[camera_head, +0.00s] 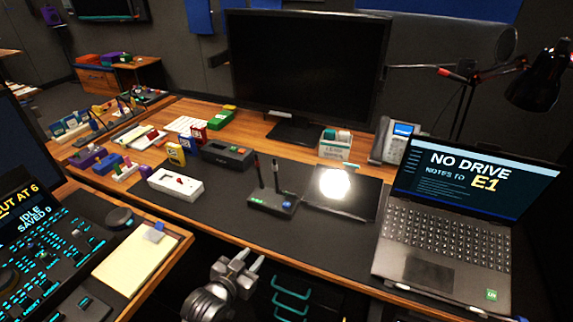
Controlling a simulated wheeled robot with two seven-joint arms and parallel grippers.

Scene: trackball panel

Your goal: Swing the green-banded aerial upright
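A small black box (273,202) with two thin dark aerials stands on the dark desk mat, left of a glowing white disc. I cannot make out a green band on either; a small green patch shows on the box front. My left gripper (246,262) is in front of the desk edge, below and apart from the box, its fingers spread and empty. My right gripper is out of view.
A lit panel (334,186) and an open laptop (445,225) stand right of the box. A white switch box (175,185) and a black case (228,155) lie left. A monitor (305,65) stands behind. The mat before the box is clear.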

